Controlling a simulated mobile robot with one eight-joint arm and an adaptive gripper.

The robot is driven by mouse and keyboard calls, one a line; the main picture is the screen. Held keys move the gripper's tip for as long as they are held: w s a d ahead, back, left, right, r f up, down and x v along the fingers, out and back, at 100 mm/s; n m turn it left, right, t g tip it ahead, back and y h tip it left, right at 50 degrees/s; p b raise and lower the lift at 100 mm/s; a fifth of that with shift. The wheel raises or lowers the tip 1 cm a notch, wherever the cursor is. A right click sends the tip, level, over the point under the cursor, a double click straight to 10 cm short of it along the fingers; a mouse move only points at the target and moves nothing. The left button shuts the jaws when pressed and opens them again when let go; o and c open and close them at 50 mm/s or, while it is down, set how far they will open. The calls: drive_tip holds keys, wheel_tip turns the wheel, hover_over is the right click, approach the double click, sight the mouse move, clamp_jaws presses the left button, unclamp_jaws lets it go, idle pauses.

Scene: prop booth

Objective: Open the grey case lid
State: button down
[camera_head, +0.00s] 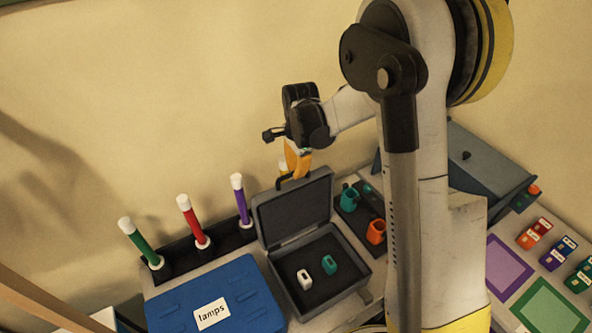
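The grey case (352,276) stands on the bench in the middle of the view. Its lid (292,212) is raised, standing close to upright and leaning a little back. A white item (304,280) and a teal item (330,265) lie inside on the dark floor. A dark handle sits at the lid's top edge. My gripper (297,166) is at that top edge, with its orange fingers pointing down behind or at the handle. I cannot tell whether the fingers touch the handle or how far apart they are.
A blue case labelled "lamps" (240,284) lies shut at the left. Green (138,242), red (193,220) and purple (241,199) sticks stand behind it. A dark tray (352,222) with teal and orange items is at the right, partly behind my arm.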

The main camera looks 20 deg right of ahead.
drive_tip(key=shift+s, duration=0.15)
drive_tip(key=s+d+t+b, duration=0.2)
drive_tip(key=s+t+b, duration=0.1)
drive_tip(key=s, duration=0.7)
drive_tip(key=shift+t+y+b, duration=0.3)
drive_tip(key=shift+t+y, duration=0.1)
drive_tip(key=shift+t, duration=0.2)
drive_tip(key=shift+f, duration=0.1)
drive_tip(key=c, duration=1.5)
unclamp_jaws()
drive_tip(key=shift+w, duration=0.15)
drive_tip(key=shift+o, duration=0.2)
drive_tip(key=v, duration=1.2)
